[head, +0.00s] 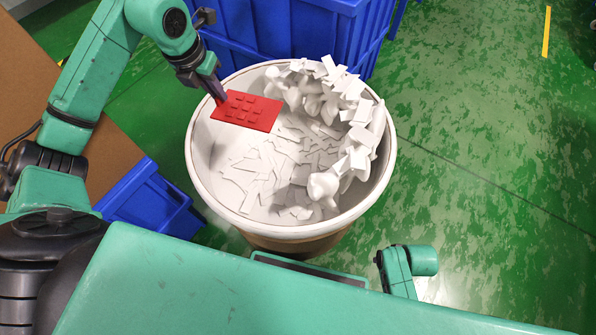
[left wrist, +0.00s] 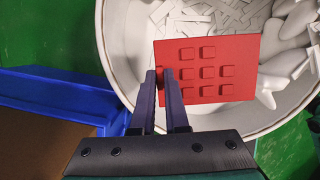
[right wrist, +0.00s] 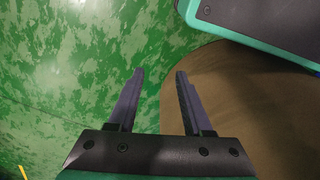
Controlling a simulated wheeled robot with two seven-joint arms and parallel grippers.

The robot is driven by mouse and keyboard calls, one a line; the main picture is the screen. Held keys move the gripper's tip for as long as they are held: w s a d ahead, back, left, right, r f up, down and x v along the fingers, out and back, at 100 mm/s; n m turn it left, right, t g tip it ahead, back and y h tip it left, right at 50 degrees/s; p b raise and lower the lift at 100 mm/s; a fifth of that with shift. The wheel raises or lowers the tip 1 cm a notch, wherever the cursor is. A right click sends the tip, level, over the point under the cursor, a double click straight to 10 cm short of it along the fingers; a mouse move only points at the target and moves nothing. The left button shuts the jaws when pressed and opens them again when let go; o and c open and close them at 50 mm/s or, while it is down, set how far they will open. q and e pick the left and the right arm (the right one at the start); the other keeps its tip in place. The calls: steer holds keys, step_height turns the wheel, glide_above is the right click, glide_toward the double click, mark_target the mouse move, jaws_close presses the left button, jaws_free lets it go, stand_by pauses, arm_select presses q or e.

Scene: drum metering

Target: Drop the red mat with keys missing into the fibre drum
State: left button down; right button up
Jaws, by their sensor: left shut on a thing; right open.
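The red mat (head: 247,111) is a flat rectangle with raised square keys; in the left wrist view (left wrist: 208,70) one corner of its key grid is bare. My left gripper (head: 219,94) is shut on the mat's left edge and holds it over the left part of the fibre drum (head: 196,165), inside the rim outline. The drum is open, white inside and brown outside. Its floor carries flat white scraps, and bulkier white pieces heap along the right side. My right gripper (right wrist: 157,75) is open and empty, over green floor beside the drum's brown side.
Blue crates (head: 290,30) stand behind the drum, and another blue bin (head: 150,203) stands at its left. Brown cardboard (head: 25,75) lies at the far left. The green floor (head: 480,150) to the right is clear.

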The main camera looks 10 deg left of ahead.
arm_select(q)
steer(key=shift+f, duration=0.3)
arm_select(e)
steer(key=shift+w+a+r, duration=0.15)
steer(key=shift+w+r, duration=0.15)
steer(key=shift+r, duration=0.4)
arm_select(q)
steer(key=c, duration=0.8)
jaws_free()
steer(key=shift+c, duration=0.2)
steer(key=shift+r, duration=0.1)
steer(key=shift+s+r, duration=0.1)
steer(key=shift+r, duration=0.25)
steer(key=p+v, duration=0.3)
steer(key=v, duration=1)
steer(key=shift+r, duration=0.3)
arm_select(e)
steer(key=s+d+f, duration=0.2)
steer(key=s+f, duration=0.2)
steer(key=f, duration=0.2)
arm_select(q)
steer(key=shift+s, duration=0.1)
arm_select(e)
steer(key=shift+f, duration=0.1)
